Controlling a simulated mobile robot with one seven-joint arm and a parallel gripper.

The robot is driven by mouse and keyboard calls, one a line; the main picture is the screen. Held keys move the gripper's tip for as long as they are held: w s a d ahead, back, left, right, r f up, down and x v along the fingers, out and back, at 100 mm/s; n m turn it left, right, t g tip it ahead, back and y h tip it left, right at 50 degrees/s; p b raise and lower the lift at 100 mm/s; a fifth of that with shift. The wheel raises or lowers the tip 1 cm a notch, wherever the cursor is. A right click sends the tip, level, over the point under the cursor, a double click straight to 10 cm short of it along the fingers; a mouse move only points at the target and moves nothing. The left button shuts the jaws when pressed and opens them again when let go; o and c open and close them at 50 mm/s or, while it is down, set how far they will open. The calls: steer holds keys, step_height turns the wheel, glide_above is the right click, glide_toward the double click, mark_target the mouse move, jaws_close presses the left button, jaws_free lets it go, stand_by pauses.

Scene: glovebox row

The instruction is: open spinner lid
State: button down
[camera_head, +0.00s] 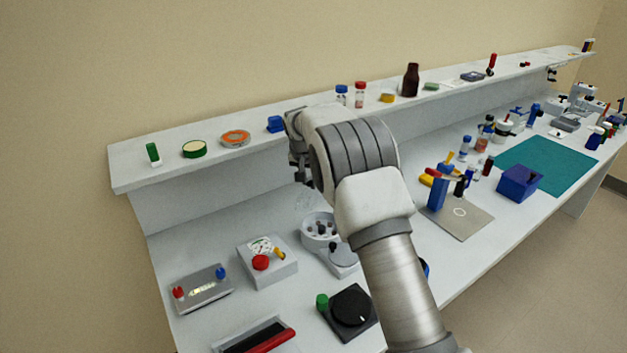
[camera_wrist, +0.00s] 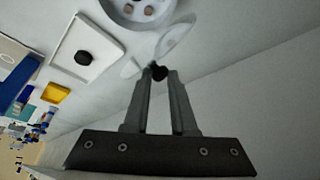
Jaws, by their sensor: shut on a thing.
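The spinner (camera_head: 318,229) is a small white machine on the bench, with a round bowl and rotor holes showing from above. Its bowl also shows at the top of the wrist view (camera_wrist: 138,8). In the wrist view my gripper (camera_wrist: 159,75) is shut on a small black knob (camera_wrist: 159,71). A pale, see-through lid (camera_wrist: 176,40) lies by the knob, beside the bowl; its full outline is hard to make out. In the head view my gripper (camera_head: 302,178) is above and behind the spinner, partly hidden by my wrist, and the lid shows only faintly below it.
A white box with a dial and red knob (camera_head: 266,259) and a grey box (camera_head: 201,289) stand left of the spinner. A black dial unit (camera_head: 350,310) is in front. A shelf (camera_head: 215,153) with small items runs behind my arm. A blue stand (camera_head: 437,194) is right.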

steer(key=shift+s+a+f, duration=0.1)
steer(key=shift+a+f, duration=0.4)
steer(key=shift+a, duration=0.2)
steer(key=c, duration=0.7)
jaws_free()
steer(key=shift+d+r, duration=0.15)
steer(key=shift+r, duration=0.05)
steer(key=v, duration=1.7)
steer(key=shift+w+r, duration=0.2)
steer(key=shift+r, duration=0.15)
